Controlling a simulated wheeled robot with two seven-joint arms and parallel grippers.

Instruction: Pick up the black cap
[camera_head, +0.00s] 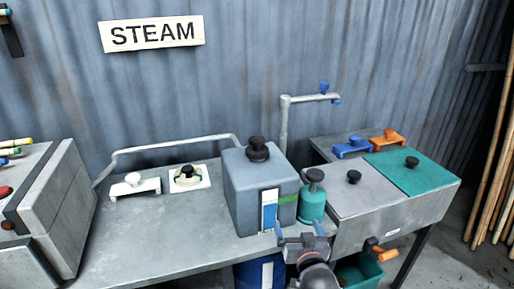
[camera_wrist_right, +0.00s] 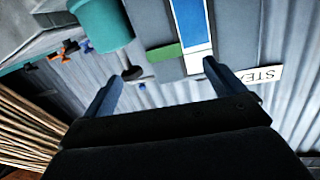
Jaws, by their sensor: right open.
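The black cap (camera_head: 257,149) sits upright on top of the grey-blue box (camera_head: 240,190) on the metal bench. My right gripper (camera_head: 298,228) is low in front of the bench, right of the box's front and below the cap. Its two blue fingers are apart with nothing between them. In the right wrist view the open fingers (camera_wrist_right: 168,72) point toward the box's front, where a blue and white gauge strip and a green tab show. I cannot make out the cap in that view. My left gripper is not in view.
A teal canister (camera_head: 312,204) with a dark knob stands right of the box, close to my right gripper. A grey unit with a teal lid (camera_head: 411,171) stands further right. A bent pipe (camera_head: 284,125) rises behind.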

